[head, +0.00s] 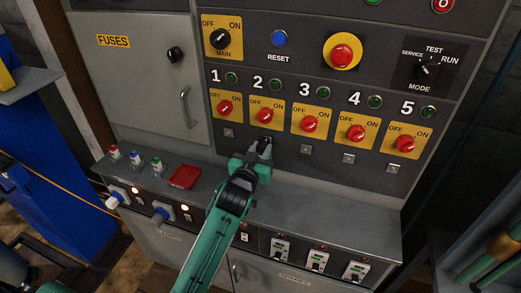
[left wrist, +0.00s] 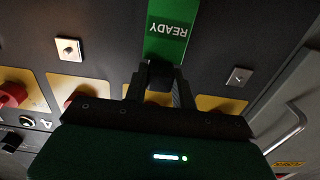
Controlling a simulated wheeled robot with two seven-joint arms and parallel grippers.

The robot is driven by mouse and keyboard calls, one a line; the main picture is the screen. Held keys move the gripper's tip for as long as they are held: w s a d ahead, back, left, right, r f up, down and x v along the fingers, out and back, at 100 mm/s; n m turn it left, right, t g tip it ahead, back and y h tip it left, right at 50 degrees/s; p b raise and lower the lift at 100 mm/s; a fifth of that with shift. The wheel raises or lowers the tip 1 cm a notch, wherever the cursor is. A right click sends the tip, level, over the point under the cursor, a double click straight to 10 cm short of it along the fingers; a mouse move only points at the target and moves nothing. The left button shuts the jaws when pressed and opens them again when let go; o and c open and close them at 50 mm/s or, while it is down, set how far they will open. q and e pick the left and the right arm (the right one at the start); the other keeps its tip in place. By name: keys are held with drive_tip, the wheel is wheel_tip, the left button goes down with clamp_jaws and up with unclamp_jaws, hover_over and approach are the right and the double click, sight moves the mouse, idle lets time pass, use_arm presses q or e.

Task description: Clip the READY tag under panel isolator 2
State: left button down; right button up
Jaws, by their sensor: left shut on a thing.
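My left gripper (head: 264,146) is at the panel just below isolator 2 (head: 265,114), a red knob on a yellow plate. In the left wrist view the left gripper (left wrist: 160,75) is shut on the green READY tag (left wrist: 168,35), whose lettering appears upside down there. The tag lies before the dark panel between two small square metal holders, one at left (left wrist: 68,48) and one at right (left wrist: 240,76). The holder under isolator 2 is hidden by the gripper and tag. I cannot tell whether the tag touches it. My right gripper is not in view.
Similar holders show under isolator 1 (head: 228,132) and isolator 3 (head: 307,149). A red tray (head: 185,177) lies on the grey ledge (head: 330,208) below the panel. A cabinet door handle (head: 187,107) sticks out at left. Plugs and switches line the ledge's front.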

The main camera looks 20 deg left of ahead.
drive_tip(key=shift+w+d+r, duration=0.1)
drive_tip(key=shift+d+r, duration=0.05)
use_arm(q)
drive_tip(key=shift+w, duration=0.65)
idle(0.4)
drive_tip(key=c, duration=1.1)
unclamp_jaws()
drive_tip(key=shift+o, duration=0.2)
drive_tip(key=s+b, duration=0.1)
drive_tip(key=s, duration=1.3)
drive_tip(key=shift+a+b, duration=0.2)
drive_tip(key=shift+b, duration=0.15)
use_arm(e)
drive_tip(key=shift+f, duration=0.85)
